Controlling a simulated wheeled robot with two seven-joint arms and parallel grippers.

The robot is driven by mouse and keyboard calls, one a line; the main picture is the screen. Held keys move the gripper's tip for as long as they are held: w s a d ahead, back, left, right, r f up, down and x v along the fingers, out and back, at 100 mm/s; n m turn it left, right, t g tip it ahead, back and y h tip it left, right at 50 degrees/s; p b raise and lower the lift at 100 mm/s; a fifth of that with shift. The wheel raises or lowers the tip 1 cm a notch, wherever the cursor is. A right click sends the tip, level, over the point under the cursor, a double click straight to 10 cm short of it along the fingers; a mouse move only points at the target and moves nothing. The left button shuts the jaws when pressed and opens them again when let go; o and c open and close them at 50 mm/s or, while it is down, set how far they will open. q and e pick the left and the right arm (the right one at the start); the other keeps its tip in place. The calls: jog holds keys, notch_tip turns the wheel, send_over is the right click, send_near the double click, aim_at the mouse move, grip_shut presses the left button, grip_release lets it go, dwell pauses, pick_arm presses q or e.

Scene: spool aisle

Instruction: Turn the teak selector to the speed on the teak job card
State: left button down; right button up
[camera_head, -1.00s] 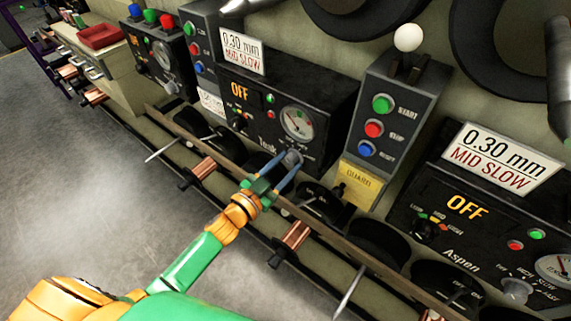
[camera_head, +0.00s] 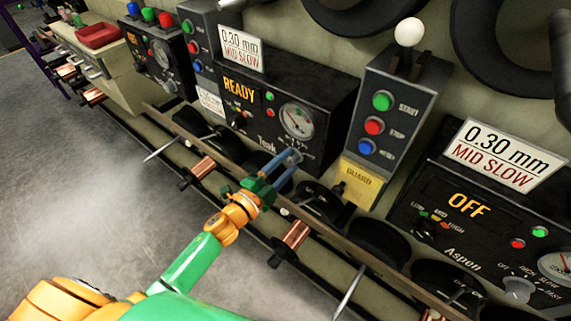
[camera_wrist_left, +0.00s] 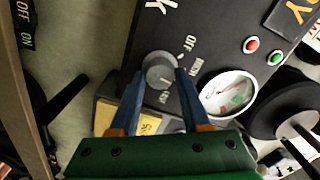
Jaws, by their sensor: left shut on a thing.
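The teak panel (camera_head: 325,92) is a black box marked Teak with a dial gauge; its display reads READY in orange. The teak job card (camera_head: 241,50) on top reads 0.30 mm MID SLOW. The teak selector is a round grey knob (camera_wrist_left: 160,72) low on the panel, with small white labels around it, some too blurred to read. My left gripper (camera_head: 290,158) is at this knob; in the left wrist view its two blue fingers (camera_wrist_left: 161,76) are shut on the knob's sides. The fingers partly hide the knob and labels. My right gripper is not in view.
The Aspen panel (camera_head: 450,215) at the right reads OFF, under another MID SLOW card (camera_head: 503,155). A grey button box (camera_head: 398,118) with a white ball and a yellow guard tag (camera_head: 362,184) stand between the panels. A rail (camera_head: 335,240) with copper spools (camera_head: 291,240) runs below.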

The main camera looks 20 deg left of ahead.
pick_arm(q)
jog(key=shift+m, duration=0.8)
jog(key=shift+c, duration=1.9)
grip_release()
jog(key=v, duration=0.7)
jog(key=shift+b, duration=0.4)
